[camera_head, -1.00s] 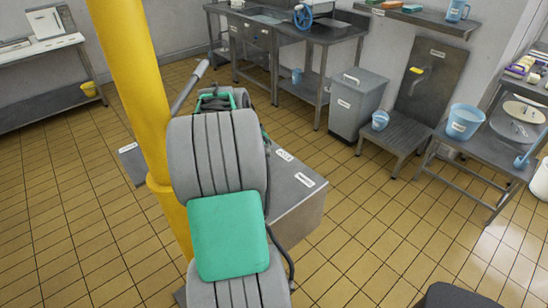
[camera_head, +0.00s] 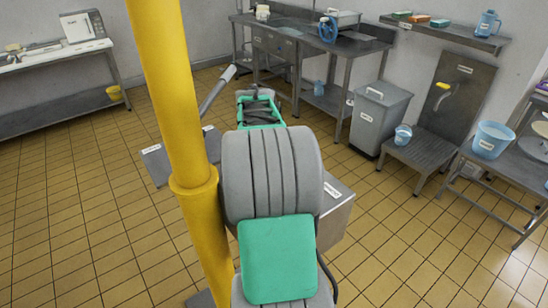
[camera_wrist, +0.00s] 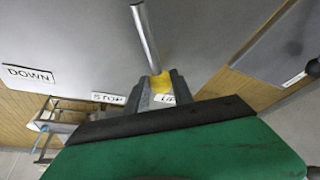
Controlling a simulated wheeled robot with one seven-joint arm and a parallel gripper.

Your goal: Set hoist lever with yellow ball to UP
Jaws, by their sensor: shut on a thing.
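The hoist lever shows in the wrist view as a bright metal rod (camera_wrist: 147,38) ending in a yellow ball (camera_wrist: 159,82). My gripper (camera_wrist: 160,92) is shut on the yellow ball, with a dark grey finger on either side. The ball lies by the UP label (camera_wrist: 165,99), which the fingers partly cover. The STOP label (camera_wrist: 108,98) is to its left, and the DOWN label (camera_wrist: 28,75) is further left. In the head view my gripper (camera_head: 262,98) is beyond my grey arm; the ball and its fingertips are hidden there.
A yellow post (camera_head: 172,95) stands close to the left of my arm. A grey lidded bin (camera_head: 377,118), a low step (camera_head: 437,153) and a blue bucket (camera_head: 491,139) are on the right. A steel table (camera_head: 290,30) is at the back. Tiled floor is clear at left.

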